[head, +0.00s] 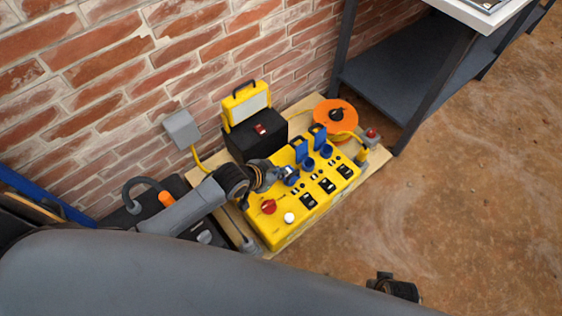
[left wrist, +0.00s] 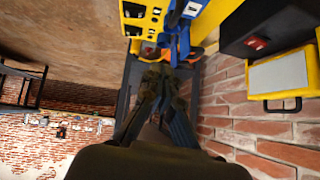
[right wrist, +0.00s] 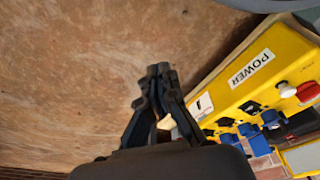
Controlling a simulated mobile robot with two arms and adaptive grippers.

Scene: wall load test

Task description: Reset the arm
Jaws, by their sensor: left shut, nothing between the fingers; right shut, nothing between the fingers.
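The yellow power box (head: 280,228) lies on a wooden board by the brick wall, with a red knob (head: 268,207), a white button (head: 289,217), black switches and blue socket covers. My left gripper (head: 284,177) is over the far-left edge of the box, close to a blue cover; I cannot tell whether it touches. In the left wrist view its fingers (left wrist: 162,76) are together and empty. My right gripper shows partly at the bottom of the head view (head: 397,287). In the right wrist view its fingers (right wrist: 156,76) are shut and empty over bare floor, beside the box.
A black case with a yellow-framed panel (head: 247,103) stands behind the box. An orange cable reel (head: 336,117) and a small grey box with a red button (head: 371,136) are at the board's far end. A dark metal shelf (head: 405,75) stands beyond. Floor at right is clear.

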